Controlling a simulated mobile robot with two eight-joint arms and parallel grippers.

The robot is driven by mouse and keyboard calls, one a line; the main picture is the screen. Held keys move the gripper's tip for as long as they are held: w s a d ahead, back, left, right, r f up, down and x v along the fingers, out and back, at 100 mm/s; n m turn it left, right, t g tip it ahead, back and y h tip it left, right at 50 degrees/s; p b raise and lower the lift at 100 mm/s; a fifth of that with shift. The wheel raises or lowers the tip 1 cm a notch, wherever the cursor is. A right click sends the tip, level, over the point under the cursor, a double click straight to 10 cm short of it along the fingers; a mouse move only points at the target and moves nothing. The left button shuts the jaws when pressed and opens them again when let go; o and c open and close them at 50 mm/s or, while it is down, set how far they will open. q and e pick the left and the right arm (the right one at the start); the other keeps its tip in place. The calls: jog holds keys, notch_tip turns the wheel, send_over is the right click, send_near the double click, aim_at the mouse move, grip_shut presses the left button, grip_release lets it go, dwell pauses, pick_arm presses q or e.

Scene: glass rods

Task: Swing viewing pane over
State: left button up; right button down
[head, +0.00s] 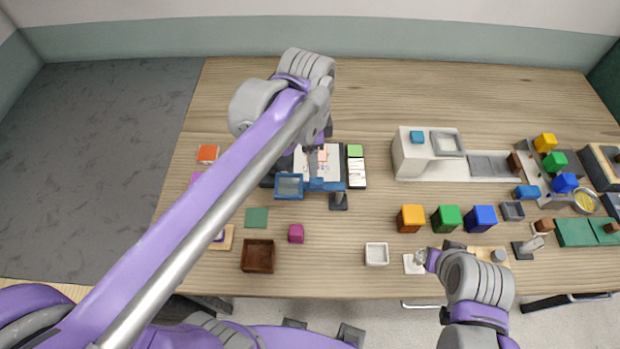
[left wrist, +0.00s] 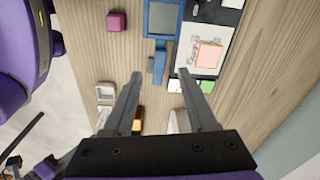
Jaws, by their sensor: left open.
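The viewing pane (head: 289,186) is a blue square frame with a grey-blue middle, at the left-centre of the table in the head view. It also shows at the top of the left wrist view (left wrist: 162,18). A blue bar (head: 326,185) runs right from it. A white sheet (head: 304,172) with a printed pattern and a pinkish square lies behind it. My left gripper (left wrist: 161,78) is open; a blue tab (left wrist: 159,62) shows between its fingertips, and contact cannot be told. My right gripper (head: 421,259) is by a white pad (head: 413,265); its jaws are too small to read.
A dark stand (head: 338,201) is right of the pane. A brown tray (head: 258,256), magenta cube (head: 296,233) and white tray (head: 376,254) lie in front. Orange (head: 410,218), green (head: 446,218) and blue (head: 481,218) blocks stand right. The back of the table is clear.

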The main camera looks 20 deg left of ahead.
aim_at(316, 180)
pick_arm(q)
jog(key=f, duration=0.3)
jog(key=f+m, duration=0.1)
jog(key=f, duration=0.2)
jog(key=w+d+f+m, duration=0.1)
jog(key=f, duration=0.3)
jog(key=shift+w+g, duration=0.1)
jog(key=shift+g, duration=0.3)
grip_shut()
dwell(1.1)
